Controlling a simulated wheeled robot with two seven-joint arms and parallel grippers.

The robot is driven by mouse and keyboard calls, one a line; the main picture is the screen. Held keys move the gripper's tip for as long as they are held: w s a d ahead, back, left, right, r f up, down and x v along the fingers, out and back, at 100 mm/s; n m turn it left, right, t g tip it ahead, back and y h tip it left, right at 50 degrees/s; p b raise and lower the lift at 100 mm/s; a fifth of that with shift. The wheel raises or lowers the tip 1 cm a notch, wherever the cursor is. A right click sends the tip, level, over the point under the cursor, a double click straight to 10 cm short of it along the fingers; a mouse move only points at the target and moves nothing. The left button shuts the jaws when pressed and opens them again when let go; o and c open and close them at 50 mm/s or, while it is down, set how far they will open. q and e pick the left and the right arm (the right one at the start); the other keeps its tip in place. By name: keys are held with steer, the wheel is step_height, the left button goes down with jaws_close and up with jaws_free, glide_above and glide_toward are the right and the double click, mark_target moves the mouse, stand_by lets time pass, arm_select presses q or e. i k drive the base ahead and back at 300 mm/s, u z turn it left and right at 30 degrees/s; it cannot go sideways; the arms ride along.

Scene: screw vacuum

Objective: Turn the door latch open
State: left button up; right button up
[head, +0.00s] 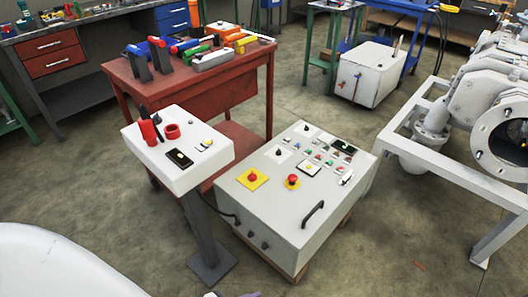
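I cannot make out a door latch for certain in the head view. A grey control cabinet (240,203) stands low in the middle of the floor. Its top panel carries switches, a red button on a yellow plate (252,177) and another red button (292,181). A black bar handle (313,214) is on its near right part, and small dark knobs (258,240) sit on its near left face. Neither of my grippers can be recognised in view. A small piece at the bottom edge is too cut off to identify.
A white pedestal panel (190,172) stands left of the cabinet. Behind it is a red workbench (122,72) with tools. A grey pipe frame (452,167) with a flange stands at right. A white box (348,85) sits further back. Open concrete floor lies at front right.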

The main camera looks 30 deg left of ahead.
mark_target(350, 173)
steer(key=u, duration=0.85)
steer(key=i, duration=1)
